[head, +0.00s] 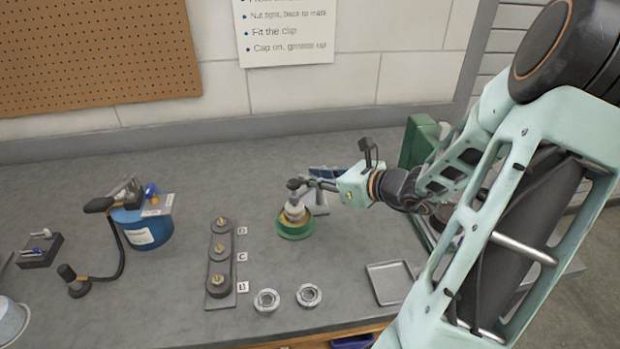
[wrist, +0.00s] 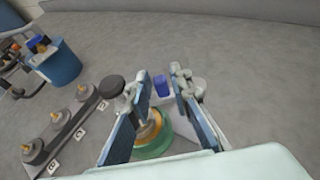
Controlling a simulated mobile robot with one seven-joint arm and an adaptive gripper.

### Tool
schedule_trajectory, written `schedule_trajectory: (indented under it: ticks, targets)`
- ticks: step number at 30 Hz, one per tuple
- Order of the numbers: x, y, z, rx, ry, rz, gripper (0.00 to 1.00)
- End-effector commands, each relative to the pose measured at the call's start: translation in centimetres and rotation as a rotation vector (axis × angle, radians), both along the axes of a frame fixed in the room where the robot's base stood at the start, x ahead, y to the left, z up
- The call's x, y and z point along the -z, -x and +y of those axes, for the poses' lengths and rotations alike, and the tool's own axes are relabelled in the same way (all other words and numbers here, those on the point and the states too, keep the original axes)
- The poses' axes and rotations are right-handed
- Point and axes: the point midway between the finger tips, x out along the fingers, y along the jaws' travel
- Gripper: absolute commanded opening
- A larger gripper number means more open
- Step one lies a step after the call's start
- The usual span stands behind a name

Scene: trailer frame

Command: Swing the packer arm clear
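The bearing packer (head: 295,226) stands on the bench, with a green dish, a yellow ring and a pale cone stack. A dark round knob (head: 293,184) tops the stack; it appears to belong to the packer arm, whose outline is hard to make out. My gripper (head: 310,183) reaches in from the right, close beside the knob. In the wrist view my gripper (wrist: 162,86) has its fingers apart, and the green dish (wrist: 153,150) shows below and between them. The dark disc (wrist: 111,86) lies outside the left finger. Contact cannot be told.
Left of the packer is a rack (head: 221,265) with several posts, then a blue grease can (head: 147,233) with a hose. Two metal rings (head: 309,295) and an empty tray (head: 390,283) lie in front. A blue-faced stand is close behind the packer.

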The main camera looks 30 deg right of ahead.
Motion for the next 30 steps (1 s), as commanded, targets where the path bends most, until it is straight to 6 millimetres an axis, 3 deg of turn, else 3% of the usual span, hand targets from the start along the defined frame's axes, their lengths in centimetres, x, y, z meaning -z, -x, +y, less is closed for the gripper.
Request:
schedule_trajectory:
  ticks: [13,19,30]
  targets:
    - [0.52,-1.16,0.52,0.0,0.0,0.001,0.19]
    - [0.52,-1.14,0.51,0.0,0.0,0.001,0.0]
    - [0.5,-1.12,0.46,0.0,0.0,0.001,0.0]
